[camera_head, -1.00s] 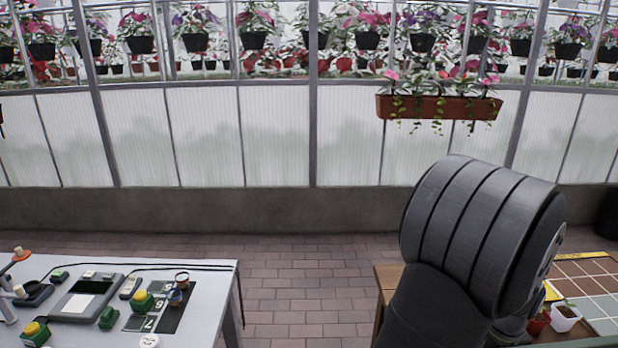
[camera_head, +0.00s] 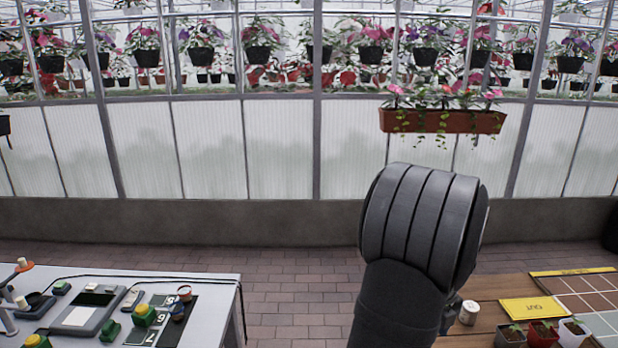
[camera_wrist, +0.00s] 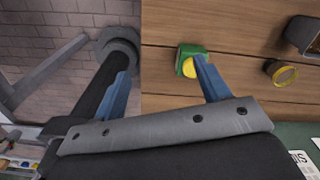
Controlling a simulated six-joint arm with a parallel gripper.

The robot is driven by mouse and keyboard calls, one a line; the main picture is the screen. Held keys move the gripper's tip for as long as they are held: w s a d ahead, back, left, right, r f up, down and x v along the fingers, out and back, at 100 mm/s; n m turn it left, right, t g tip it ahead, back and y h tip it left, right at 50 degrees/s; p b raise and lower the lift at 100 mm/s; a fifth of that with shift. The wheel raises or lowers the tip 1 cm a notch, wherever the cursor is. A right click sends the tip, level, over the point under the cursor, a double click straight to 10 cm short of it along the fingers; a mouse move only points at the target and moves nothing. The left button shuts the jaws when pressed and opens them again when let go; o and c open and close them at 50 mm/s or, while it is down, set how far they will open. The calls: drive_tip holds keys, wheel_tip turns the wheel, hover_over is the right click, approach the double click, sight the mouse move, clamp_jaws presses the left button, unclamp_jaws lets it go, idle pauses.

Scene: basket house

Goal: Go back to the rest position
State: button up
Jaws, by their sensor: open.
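My gripper (camera_wrist: 161,68) shows in the wrist view with its two blue fingers spread wide apart and nothing held between them. A green block with a yellow round top (camera_wrist: 187,62) sits on the wooden table (camera_wrist: 230,20), overlapping the tip of the right finger in the picture. I cannot tell whether they touch.
The head view shows a wooden table at right with a yellow card (camera_head: 533,309), a small pale cup (camera_head: 469,312) and potted seedlings (camera_head: 543,333). A white table (camera_head: 215,325) at left holds devices and green-yellow buttons. Brick floor (camera_head: 290,300) lies open between. A planter (camera_head: 442,121) hangs behind.

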drive_tip(key=w+a+n, duration=0.3)
drive_tip(key=w+a, duration=0.4)
drive_tip(key=a, duration=0.6)
drive_tip(key=w+a+n, duration=0.3)
drive_tip(key=w+a, duration=0.4)
drive_tip(key=a, duration=0.7)
drive_tip(key=shift+w, duration=0.2)
drive_tip(key=shift+o, duration=0.4)
drive_tip(key=shift+a+n, duration=0.1)
drive_tip(key=shift+n, duration=0.2)
